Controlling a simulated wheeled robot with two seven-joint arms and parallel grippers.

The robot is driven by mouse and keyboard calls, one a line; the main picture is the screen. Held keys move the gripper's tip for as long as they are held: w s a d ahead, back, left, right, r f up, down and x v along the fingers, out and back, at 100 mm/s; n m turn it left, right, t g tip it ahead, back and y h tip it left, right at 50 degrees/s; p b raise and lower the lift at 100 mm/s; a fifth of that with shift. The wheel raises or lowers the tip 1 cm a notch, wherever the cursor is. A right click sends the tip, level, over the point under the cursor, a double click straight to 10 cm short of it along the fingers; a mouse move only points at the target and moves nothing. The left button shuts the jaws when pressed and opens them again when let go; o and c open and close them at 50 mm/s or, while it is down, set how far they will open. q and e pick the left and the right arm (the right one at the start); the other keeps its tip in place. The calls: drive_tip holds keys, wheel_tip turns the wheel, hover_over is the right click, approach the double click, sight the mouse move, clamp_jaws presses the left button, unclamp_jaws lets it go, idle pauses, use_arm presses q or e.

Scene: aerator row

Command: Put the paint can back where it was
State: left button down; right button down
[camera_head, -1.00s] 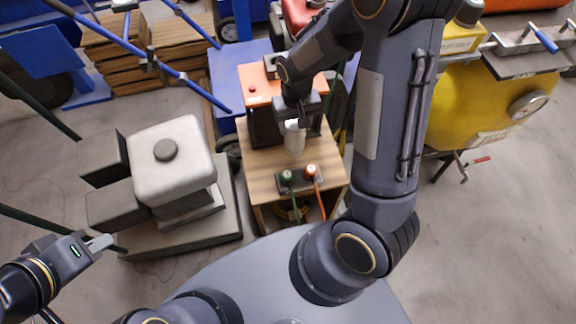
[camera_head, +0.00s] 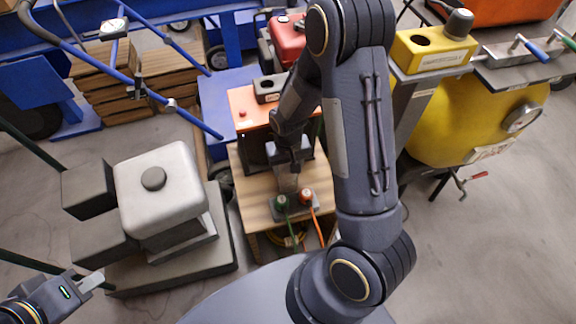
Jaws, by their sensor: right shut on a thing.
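My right gripper (camera_head: 287,165) points down over the small wooden table (camera_head: 250,182), just in front of the orange-topped dark box (camera_head: 250,110). It is shut on a small pale cylinder (camera_head: 286,182), which seems to be the paint can. The cylinder is dim and partly hidden by the gripper. It sits just behind the two capped valves, and I cannot tell whether it touches the tabletop. My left gripper (camera_head: 88,283) is at the lower left, away from the table. Its light finger shows, but its opening does not.
A green-capped valve (camera_head: 281,202) and an orange-capped valve (camera_head: 306,196) with hoses stand at the table's front. A grey tank unit (camera_head: 160,190) is at left, a yellow tank (camera_head: 470,115) at right. Blue rails (camera_head: 160,95) cross the upper left.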

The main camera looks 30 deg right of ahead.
drive_tip(key=shift+f, duration=0.15)
drive_tip(key=c, duration=0.6)
unclamp_jaws()
